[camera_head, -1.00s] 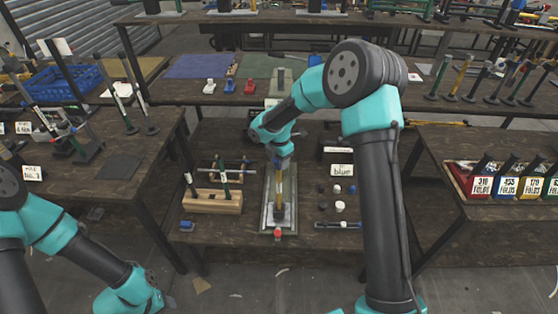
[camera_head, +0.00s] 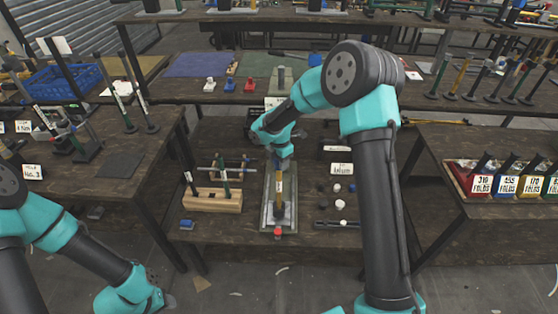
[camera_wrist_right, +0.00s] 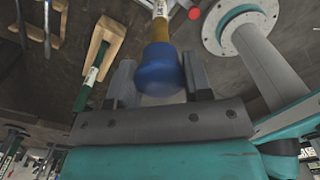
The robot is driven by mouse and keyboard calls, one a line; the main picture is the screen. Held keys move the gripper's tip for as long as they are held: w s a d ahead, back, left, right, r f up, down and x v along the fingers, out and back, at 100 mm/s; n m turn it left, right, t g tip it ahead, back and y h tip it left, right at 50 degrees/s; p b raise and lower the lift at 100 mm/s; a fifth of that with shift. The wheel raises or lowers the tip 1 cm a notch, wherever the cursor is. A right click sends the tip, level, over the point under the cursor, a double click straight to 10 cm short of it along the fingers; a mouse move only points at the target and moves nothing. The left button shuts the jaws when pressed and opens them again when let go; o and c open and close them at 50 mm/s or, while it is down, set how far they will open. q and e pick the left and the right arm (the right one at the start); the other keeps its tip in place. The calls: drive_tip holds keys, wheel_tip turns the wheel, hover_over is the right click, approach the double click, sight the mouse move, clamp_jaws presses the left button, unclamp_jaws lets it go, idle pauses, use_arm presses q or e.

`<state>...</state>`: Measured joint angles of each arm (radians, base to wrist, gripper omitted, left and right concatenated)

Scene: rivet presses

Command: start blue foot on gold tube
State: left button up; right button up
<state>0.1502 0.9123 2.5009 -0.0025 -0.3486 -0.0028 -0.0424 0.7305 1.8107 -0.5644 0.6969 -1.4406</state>
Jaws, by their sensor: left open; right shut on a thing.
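The gold tube (camera_head: 279,188) stands upright in the pale press fixture (camera_head: 266,215) on the middle bench, with a white label around it. My right gripper (camera_head: 282,163) is above the tube's top end. In the right wrist view, the rounded blue foot (camera_wrist_right: 160,70) sits between the two fingers of my right gripper (camera_wrist_right: 160,82), which is shut on it. The gold tube (camera_wrist_right: 159,30) runs on from the foot, in line with it. How deeply the two fit is hidden. My left gripper (camera_head: 168,300) is low at the left, barely visible, away from the bench.
A wooden block (camera_head: 212,201) with upright tubes stands left of the fixture. A small blue part (camera_head: 186,225) lies in front of it. White and dark feet (camera_head: 340,205) and a label card (camera_head: 341,169) are to the right. A red knob (camera_head: 278,233) is at the fixture's front.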

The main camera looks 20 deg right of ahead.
drive_tip(key=shift+f, duration=0.4)
drive_tip(key=o, duration=1)
wheel_tip(320, 180, up, 12)
drive_tip(key=shift+f, duration=0.1)
idle(0.9)
